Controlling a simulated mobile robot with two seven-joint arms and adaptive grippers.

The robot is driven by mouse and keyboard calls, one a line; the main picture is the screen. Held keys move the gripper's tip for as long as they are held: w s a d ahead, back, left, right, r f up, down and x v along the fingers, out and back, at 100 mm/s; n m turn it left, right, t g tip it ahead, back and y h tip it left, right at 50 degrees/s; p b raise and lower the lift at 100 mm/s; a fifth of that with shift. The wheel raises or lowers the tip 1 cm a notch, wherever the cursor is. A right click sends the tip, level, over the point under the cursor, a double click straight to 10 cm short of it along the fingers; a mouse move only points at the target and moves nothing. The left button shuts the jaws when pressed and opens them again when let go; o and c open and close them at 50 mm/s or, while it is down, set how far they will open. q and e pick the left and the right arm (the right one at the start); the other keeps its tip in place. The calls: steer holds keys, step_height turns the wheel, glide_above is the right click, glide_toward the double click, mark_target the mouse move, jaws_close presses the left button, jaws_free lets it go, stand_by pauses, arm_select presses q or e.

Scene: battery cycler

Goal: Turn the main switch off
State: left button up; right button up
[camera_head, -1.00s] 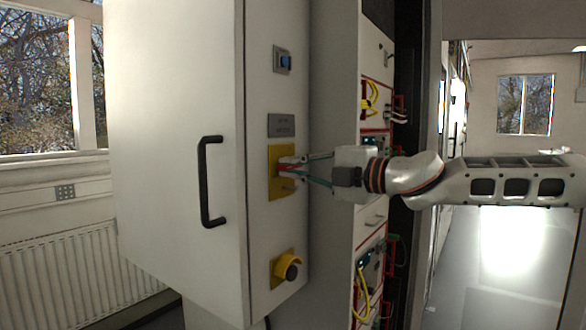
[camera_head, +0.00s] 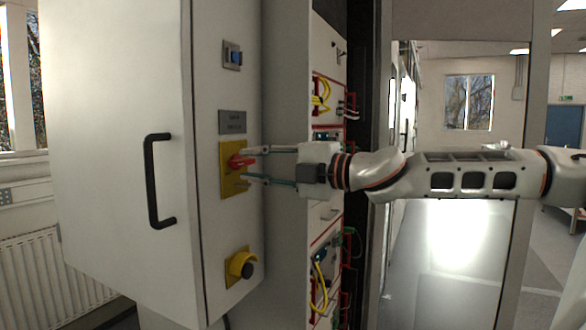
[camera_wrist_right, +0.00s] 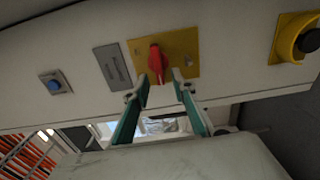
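The main switch is a red handle (camera_head: 240,161) on a yellow plate (camera_head: 232,184) on the side of a light grey cabinet. In the right wrist view the red handle (camera_wrist_right: 156,63) shows between and just beyond the fingertips. My right gripper (camera_head: 249,165) reaches in from the right, with its fingers spread apart above and below the handle. It is open, and in the wrist view its fingers (camera_wrist_right: 158,90) show a gap around the handle's lower end. I cannot tell whether a fingertip touches the handle. My left gripper is in no view.
A grey label plate (camera_head: 232,122) and a blue button (camera_head: 233,56) sit above the switch. A yellow-collared black knob (camera_head: 241,267) is below it. A black door handle (camera_head: 158,181) is to the left. An equipment rack (camera_head: 327,110) with cables stands behind my right gripper.

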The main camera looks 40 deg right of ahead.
steer(key=v, duration=0.9)
steer(key=shift+s, duration=0.25)
steer(key=shift+d, duration=0.1)
stand_by(0.7)
